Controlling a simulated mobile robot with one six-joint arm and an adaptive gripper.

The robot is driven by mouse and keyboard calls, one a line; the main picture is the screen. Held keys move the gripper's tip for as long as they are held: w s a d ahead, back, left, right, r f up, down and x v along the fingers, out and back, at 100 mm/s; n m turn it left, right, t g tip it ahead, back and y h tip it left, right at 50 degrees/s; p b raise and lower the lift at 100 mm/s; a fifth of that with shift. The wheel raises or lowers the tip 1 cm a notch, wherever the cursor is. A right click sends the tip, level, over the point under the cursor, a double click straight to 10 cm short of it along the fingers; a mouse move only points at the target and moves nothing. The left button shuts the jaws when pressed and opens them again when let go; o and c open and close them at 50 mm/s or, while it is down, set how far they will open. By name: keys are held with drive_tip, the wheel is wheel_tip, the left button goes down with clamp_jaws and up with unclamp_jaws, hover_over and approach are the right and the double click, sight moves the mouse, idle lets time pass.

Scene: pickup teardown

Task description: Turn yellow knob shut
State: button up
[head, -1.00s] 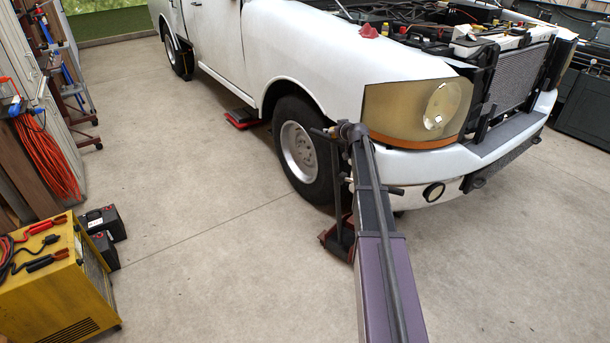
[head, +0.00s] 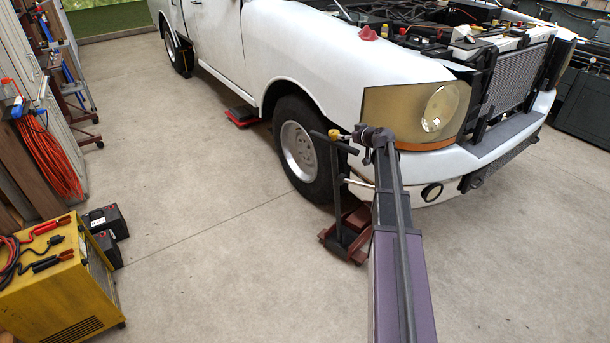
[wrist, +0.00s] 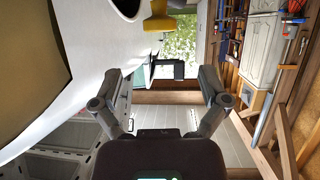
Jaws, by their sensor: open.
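The yellow knob (head: 334,134) sits at the top of the dark upright handle (head: 337,185) of a floor jack, beside the truck's front wheel. In the wrist view a yellow knob (wrist: 160,18) shows at the top edge, partly cut off, above the line of my fingers and apart from them. My gripper (head: 362,135) is just right of the knob in the head view, and its fingers are hard to make out there. In the wrist view my gripper (wrist: 160,88) is open, with its two fingers spread wide and nothing between them.
The white truck (head: 305,55) with its front wheel (head: 299,147) stands close behind the handle. The red jack base (head: 346,235) is on the floor. A yellow charger (head: 60,290) stands at lower left. The floor between is clear.

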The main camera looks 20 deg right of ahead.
drive_tip(key=s+a+f+g+p, duration=0.1)
drive_tip(key=s+a+g+p, duration=0.1)
drive_tip(key=s+a, duration=0.6)
drive_tip(key=s+a+f+g+y+p, duration=0.1)
drive_tip(key=s+a+g, duration=0.4)
drive_tip(key=a, duration=0.9)
drive_tip(key=s+p, duration=0.1)
drive_tip(key=s, duration=0.1)
drive_tip(key=shift+s+f+g+y+p, duration=0.3)
drive_tip(key=shift+s+f+p, duration=0.05)
drive_tip(key=shift+f+p, duration=0.05)
drive_tip(key=s+a+f+m+g+h, duration=0.1)
drive_tip(key=s+a+g+h, duration=0.1)
drive_tip(key=s, duration=0.7)
drive_tip(key=s+a+f+m+g+h, duration=0.1)
drive_tip(key=s+a+g+h, duration=0.1)
drive_tip(key=s+a, duration=0.5)
drive_tip(key=shift+s+a+f+g+p, duration=0.2)
drive_tip(key=shift+s+f+g+p, duration=0.2)
drive_tip(key=shift+s+g, duration=0.65)
